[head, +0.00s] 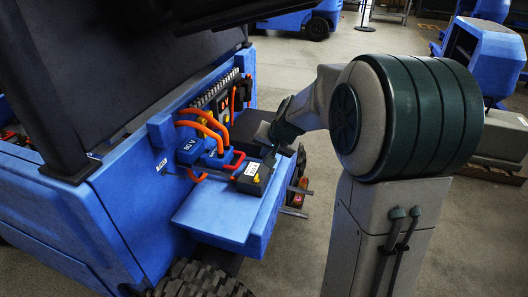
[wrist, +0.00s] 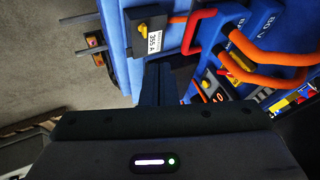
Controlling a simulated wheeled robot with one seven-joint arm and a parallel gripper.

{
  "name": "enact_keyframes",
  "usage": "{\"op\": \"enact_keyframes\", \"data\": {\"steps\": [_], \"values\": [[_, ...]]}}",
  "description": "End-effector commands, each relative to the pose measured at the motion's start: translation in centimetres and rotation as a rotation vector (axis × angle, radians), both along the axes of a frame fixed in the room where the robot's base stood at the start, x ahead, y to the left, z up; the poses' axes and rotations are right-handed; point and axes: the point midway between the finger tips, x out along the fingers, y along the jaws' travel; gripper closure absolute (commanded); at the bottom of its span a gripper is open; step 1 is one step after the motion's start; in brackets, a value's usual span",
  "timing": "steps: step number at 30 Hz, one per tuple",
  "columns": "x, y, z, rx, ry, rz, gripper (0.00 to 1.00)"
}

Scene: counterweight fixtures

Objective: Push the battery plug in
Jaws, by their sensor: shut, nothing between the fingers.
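The blue connector blocks, one marked 80 V (head: 190,150), sit on the blue truck's open side, with thick orange cables arching above them. They also show at the upper right of the wrist view, beside a red handle (wrist: 200,32). The red handle (head: 236,161) stands between the blocks and a dark box (head: 255,179) with a white 355 A label. I cannot tell how far the plug is seated. My gripper (wrist: 158,78) is shut and empty, below the labelled box in the wrist view. In the head view my gripper (head: 269,157) is behind that box and partly hidden.
A flat blue ledge (head: 215,214) juts out in front of the connectors. A row of terminals and a panel with yellow parts (head: 215,102) stands behind them. Dark prongs (head: 295,211) stick out to the right.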

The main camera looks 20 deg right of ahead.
Motion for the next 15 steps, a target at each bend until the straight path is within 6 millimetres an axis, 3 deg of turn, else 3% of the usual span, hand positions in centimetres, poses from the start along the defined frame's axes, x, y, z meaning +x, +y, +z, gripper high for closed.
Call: {"op": "enact_keyframes", "data": {"steps": [11, 15], "values": [[3.7, 1.2, -6.2, 0.002, 0.004, 0.002, 1.0], [4.8, 2.9, -6.1, 0.0, 0.001, 0.005, 1.0]]}}
